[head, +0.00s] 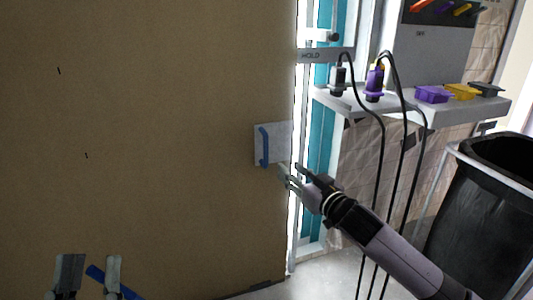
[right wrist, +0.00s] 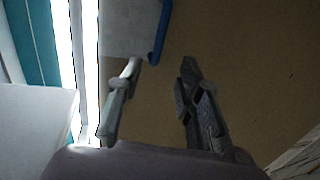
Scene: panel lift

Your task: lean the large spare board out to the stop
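The large brown board (head: 150,140) fills the left and middle of the head view and looks close to upright. Near its right edge is a pale plate (head: 280,135) with a blue handle (head: 264,147). My right gripper (head: 289,176) is just below and right of this handle. In the right wrist view its fingers (right wrist: 161,64) are apart and empty, with the handle (right wrist: 159,38) beyond the tips. My left gripper (head: 91,262) is low at the left, fingers apart. A blue bar (head: 122,288) shows between and behind its fingers; contact cannot be told. The stop cannot be made out.
A grey bracket marked HOLD (head: 325,55) sits by the board's upper right edge. A shelf (head: 400,108) carries plugs with hanging black cables (head: 378,180) and coloured trays (head: 460,92). A black bin (head: 480,215) stands at right. Pale floor (head: 340,275) shows below.

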